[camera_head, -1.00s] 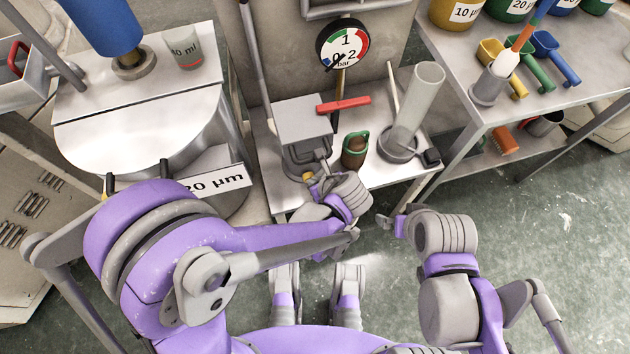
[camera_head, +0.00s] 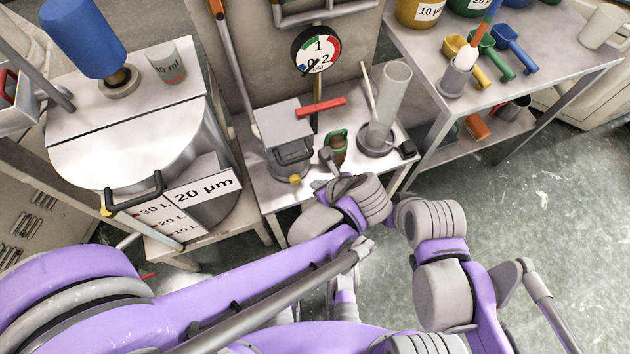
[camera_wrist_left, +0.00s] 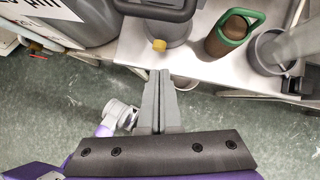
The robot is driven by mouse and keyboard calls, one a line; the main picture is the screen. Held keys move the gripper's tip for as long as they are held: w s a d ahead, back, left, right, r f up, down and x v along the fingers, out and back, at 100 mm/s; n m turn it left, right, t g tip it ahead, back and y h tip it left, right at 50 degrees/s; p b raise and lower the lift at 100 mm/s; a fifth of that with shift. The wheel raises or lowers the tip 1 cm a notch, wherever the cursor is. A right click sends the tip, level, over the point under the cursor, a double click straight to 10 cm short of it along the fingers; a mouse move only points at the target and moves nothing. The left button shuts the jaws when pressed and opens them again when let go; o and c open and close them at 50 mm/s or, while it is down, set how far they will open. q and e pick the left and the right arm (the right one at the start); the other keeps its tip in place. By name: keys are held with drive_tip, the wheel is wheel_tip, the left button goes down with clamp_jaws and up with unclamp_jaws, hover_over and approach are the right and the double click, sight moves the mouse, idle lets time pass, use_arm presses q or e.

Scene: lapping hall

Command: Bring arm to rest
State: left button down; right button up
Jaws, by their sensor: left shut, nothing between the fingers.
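My left arm comes in from the left in the head view, its thick purple upper part at the lower left and its forearm reaching to the middle. My left gripper (camera_head: 326,158) is at the front edge of the low bench (camera_head: 282,197), between a grey device with a yellow knob and a green-handled brown vessel. In the left wrist view its two fingers (camera_wrist_left: 160,78) are pressed together with nothing between them, over the floor just before the bench edge. My right arm stands bent at the right of the middle; its gripper is hidden behind my left wrist.
The grey device (camera_head: 283,125), brown vessel (camera_head: 336,146) and clear cylinder (camera_head: 388,105) stand on the bench. A steel tank (camera_head: 130,150) labelled 20 µm stands left. A table with scoops (camera_head: 494,65) is at the right. Floor (camera_head: 530,225) at the right is clear.

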idle(0.5)
use_arm(q)
drive_tip(key=s+a+r+n+h+p, duration=0.2)
drive_tip(key=a+r+n+p, duration=0.3)
drive_tip(key=a+n, duration=0.5)
drive_tip(key=s+a+r+n+h+p, duration=0.2)
drive_tip(key=a+r+n+p, duration=0.3)
drive_tip(key=a+r+n, duration=0.5)
drive_tip(key=s+n, duration=0.1)
drive_tip(key=n, duration=0.8)
drive_tip(key=shift+s+p, duration=0.4)
